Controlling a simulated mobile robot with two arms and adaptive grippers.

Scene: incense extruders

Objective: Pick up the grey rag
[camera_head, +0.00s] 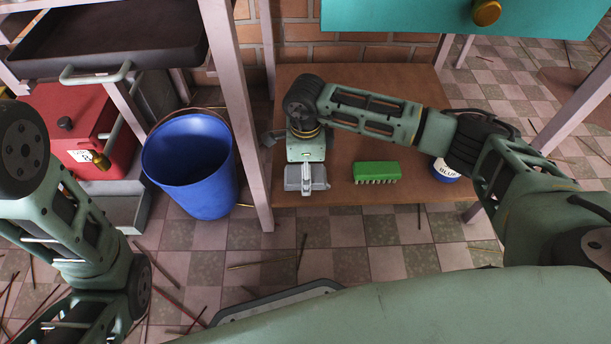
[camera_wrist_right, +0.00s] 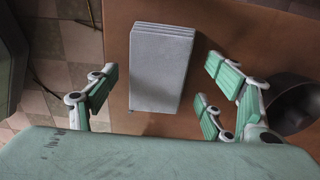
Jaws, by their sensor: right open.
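The grey rag (camera_wrist_right: 160,68) is a folded, layered grey block lying flat on a brown wooden board. In the right wrist view it lies between the finger pairs of my right gripper (camera_wrist_right: 158,85), which is open, with a gap on each side. In the head view the right gripper (camera_head: 305,160) points down over the grey rag (camera_head: 291,179), partly covering it. Whether the fingers touch the board cannot be told. My left arm comes in from the left, but its gripper is out of view.
A green brush (camera_head: 376,171) lies right of the rag on the brown board (camera_head: 345,190). A blue-and-white tin (camera_head: 445,173) stands farther right. A blue bucket (camera_head: 190,165) stands left, beyond a pale table leg (camera_head: 240,110). A dark rounded object (camera_wrist_right: 291,103) is beside the right fingers.

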